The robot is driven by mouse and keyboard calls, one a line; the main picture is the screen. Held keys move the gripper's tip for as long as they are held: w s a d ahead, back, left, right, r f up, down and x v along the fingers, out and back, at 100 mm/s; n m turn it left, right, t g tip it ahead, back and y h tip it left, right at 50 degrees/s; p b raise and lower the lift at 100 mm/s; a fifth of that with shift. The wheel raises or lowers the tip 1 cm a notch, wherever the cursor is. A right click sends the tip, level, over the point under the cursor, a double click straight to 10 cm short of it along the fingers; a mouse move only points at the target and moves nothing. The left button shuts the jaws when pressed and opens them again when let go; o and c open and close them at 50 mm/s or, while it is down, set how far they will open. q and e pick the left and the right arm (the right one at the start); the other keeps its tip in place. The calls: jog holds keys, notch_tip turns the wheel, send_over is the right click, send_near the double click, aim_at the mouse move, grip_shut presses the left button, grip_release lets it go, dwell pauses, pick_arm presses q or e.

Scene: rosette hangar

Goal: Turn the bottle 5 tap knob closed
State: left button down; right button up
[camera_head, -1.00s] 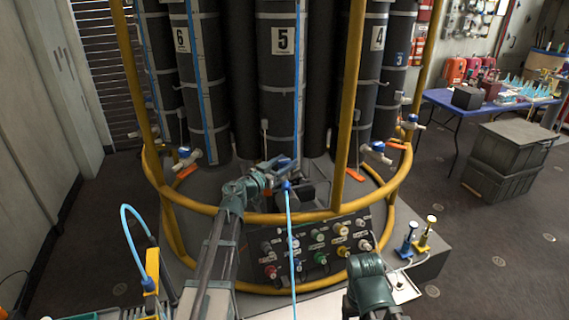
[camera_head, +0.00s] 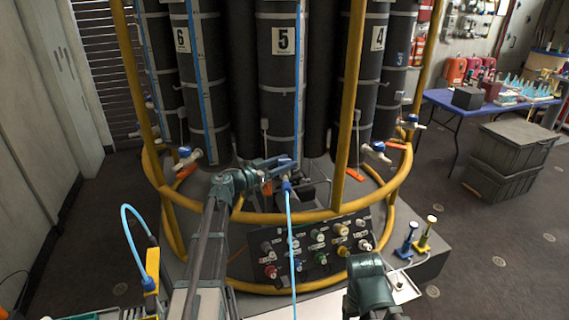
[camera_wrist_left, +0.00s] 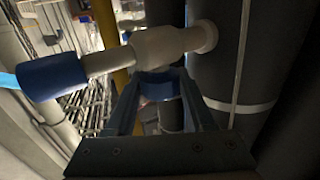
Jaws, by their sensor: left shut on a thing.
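Bottle 5 (camera_head: 282,85) is a tall dark cylinder with a "5" label in the middle of the rack. Its tap is at the bottle's foot, with a blue hose (camera_head: 291,235) hanging from it. In the left wrist view the tap's white body (camera_wrist_left: 165,46) crosses the top, and a blue hose connector (camera_wrist_left: 52,82) is on its left end. My left gripper (camera_head: 280,164) reaches in from the left. It is shut on the blue tap knob (camera_wrist_left: 160,86), which sits between its fingertips. My right gripper is not visible; only part of my right arm shows at the bottom.
A yellow ring rail (camera_head: 205,208) and yellow post (camera_head: 353,95) surround the bottles near my left arm. A panel of coloured knobs (camera_head: 318,246) lies below the tap. Neighbouring taps stand at bottle 6 (camera_head: 188,157) and bottle 4 (camera_head: 375,152).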

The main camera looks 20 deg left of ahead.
pick_arm(q)
jog(key=shift+c, duration=1.3)
grip_release()
jog(key=v, duration=1.3)
jog(key=shift+s+a, duration=0.25)
jog(key=shift+s, duration=0.05)
